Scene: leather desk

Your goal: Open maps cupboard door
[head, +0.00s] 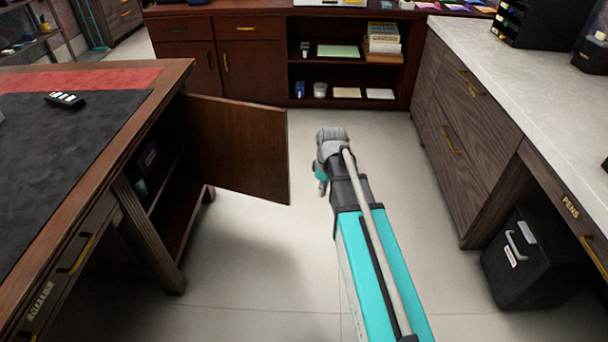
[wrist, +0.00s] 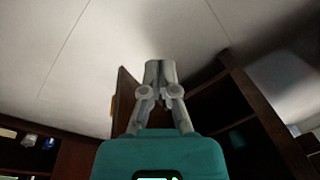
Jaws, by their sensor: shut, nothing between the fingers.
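A brown wooden cupboard door (head: 240,145) stands wide open, swung out from the desk at left. No maps label is readable on it. Behind it, the cupboard's inside (head: 160,185) shows a shelf with a few dark items. In the wrist view the door (wrist: 123,98) appears edge-on at left with a gold handle (wrist: 112,110), and open shelves (wrist: 238,115) are at right. My gripper (wrist: 160,72) is shut and empty between door and shelves in that picture. In the head view my wrist is right of the door, apart from it in the picture; the fingertips are not clear.
The desk top (head: 100,130) with a black remote (head: 65,99) is at left. A grey drawer unit (head: 470,130) and black bin (head: 530,255) stand at right. A shelf cabinet (head: 345,75) is at the back. The pale floor (head: 270,245) between is clear.

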